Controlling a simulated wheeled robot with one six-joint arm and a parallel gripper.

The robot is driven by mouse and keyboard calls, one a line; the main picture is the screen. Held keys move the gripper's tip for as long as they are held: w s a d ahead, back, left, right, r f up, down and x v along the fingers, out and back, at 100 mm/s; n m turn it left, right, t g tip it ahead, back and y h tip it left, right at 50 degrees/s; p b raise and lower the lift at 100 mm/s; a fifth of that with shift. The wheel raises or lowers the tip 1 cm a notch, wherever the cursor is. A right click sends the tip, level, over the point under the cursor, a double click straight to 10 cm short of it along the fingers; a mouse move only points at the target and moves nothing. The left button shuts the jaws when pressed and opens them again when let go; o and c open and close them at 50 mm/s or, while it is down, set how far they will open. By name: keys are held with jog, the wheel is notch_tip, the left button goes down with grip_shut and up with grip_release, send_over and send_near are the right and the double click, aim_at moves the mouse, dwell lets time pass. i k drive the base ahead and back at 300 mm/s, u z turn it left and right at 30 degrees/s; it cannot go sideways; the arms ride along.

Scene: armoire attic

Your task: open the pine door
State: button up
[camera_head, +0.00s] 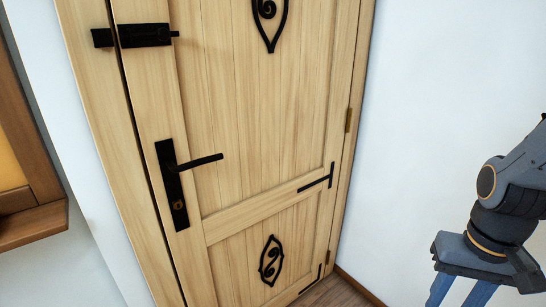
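The pine door (240,120) fills the middle of the view and looks shut in its frame, with a thin dark gap down its left edge. A black lever handle (197,163) points right from a tall black plate (172,185) with a keyhole below. A black bolt (145,35) sits higher on the door, beside a black keeper (103,38) on the frame. I cannot tell whether the bolt crosses the gap. My gripper (460,292) is at the lower right, well apart from the handle. Its blue fingers are spread and empty where visible; the tips are cut off.
Hinges (348,120) are on the door's right edge. A white wall (440,80) stands to the right, behind my arm. A wooden frame with a ledge (35,225) juts in at the left. A strip of wooden floor (332,293) shows at the bottom.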

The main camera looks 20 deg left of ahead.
aim_at(264, 85)
jog(key=u, duration=1.05)
